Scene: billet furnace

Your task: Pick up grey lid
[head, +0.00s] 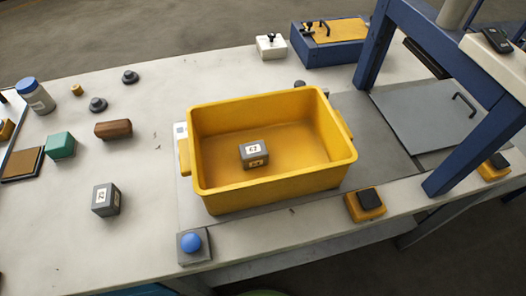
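A flat grey lid (412,118) with a dark bar handle (464,105) lies at the right of the table, partly under the blue frame (372,45). A front post of the frame hides part of its right side. Neither of my grippers is in view.
A yellow bin (345,165) stands mid-table with a grey labelled block (254,154) inside. Another grey block (106,200), a green block (60,146) and a brown block (113,129) are at left. A blue button (191,243) and a yellow-black switch (365,205) line the front edge.

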